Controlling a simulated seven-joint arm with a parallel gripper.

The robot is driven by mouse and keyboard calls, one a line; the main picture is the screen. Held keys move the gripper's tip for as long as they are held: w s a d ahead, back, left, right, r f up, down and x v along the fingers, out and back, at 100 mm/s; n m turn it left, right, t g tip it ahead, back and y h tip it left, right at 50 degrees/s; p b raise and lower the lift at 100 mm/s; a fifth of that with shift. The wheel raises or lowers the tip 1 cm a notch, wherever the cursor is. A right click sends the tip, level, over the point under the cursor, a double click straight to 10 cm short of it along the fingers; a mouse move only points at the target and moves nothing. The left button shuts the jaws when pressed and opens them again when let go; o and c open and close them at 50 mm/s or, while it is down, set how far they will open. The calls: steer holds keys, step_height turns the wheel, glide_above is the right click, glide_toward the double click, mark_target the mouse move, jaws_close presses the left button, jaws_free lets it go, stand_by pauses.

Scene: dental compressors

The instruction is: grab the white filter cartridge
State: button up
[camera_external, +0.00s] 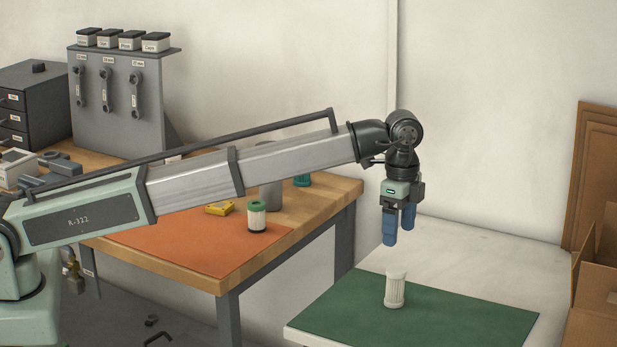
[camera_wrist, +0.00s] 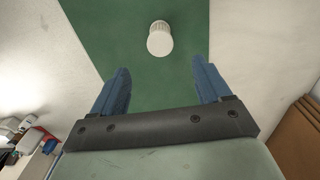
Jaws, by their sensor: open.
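The white filter cartridge (camera_external: 396,289) stands upright on a green mat (camera_external: 465,318) on the white table at the right. In the wrist view the cartridge (camera_wrist: 160,40) shows from above, beyond the fingertips and roughly midway between them. My gripper (camera_external: 398,235) hangs above the cartridge with its blue fingers pointing down. It is apart from the cartridge, with a clear gap between. In the wrist view my gripper (camera_wrist: 160,78) is open, and nothing is between its fingers.
A green-topped white cartridge (camera_external: 257,217) stands on an orange mat (camera_external: 190,245) on the wooden workbench, near a yellow item (camera_external: 219,208). A cardboard box (camera_external: 597,270) stands at the right edge. The green mat around the white cartridge is clear.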

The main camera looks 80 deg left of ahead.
step_height(320, 180, up, 20)
steer(key=s+a+f+n+t+h, duration=0.2)
steer(key=s+a+n, duration=0.35)
steer(key=a, duration=0.75)
steer(key=s+a+f+n+t+h, duration=0.1)
steer(key=s+a+n+t+h, duration=0.15)
steer(key=a+n, duration=0.9)
steer(key=s+a+f+n+t+h, duration=0.15)
steer(key=s+a+n, duration=0.3)
steer(key=a, duration=1.15)
steer(key=s+a+r+n+t+y, duration=0.25)
steer(key=s+a+n+t, duration=0.35)
steer(key=s+a+n, duration=0.8)
steer(key=s+a+r+n+t+y, duration=0.25)
steer(key=s+a+n+t, duration=0.35)
steer(key=s+a+n, duration=0.85)
steer(key=shift+s+d+f+m+y, duration=0.1)
steer(key=shift+s+d+f+m, duration=0.65)
steer(key=shift+f, duration=3.35)
steer(key=shift+s+d+f+m+y, duration=0.15)
steer(key=shift+d+f+m, duration=0.6)
steer(key=shift+f, duration=3.4)
steer(key=shift+s+d+f+m+y, duration=0.1)
steer(key=shift+s+d+f+m, duration=0.7)
steer(key=shift+f, duration=3.3)
steer(key=shift+w+a+f, duration=0.1)
steer(key=shift+w+a, duration=0.15)
steer(key=shift+a, duration=0.05)
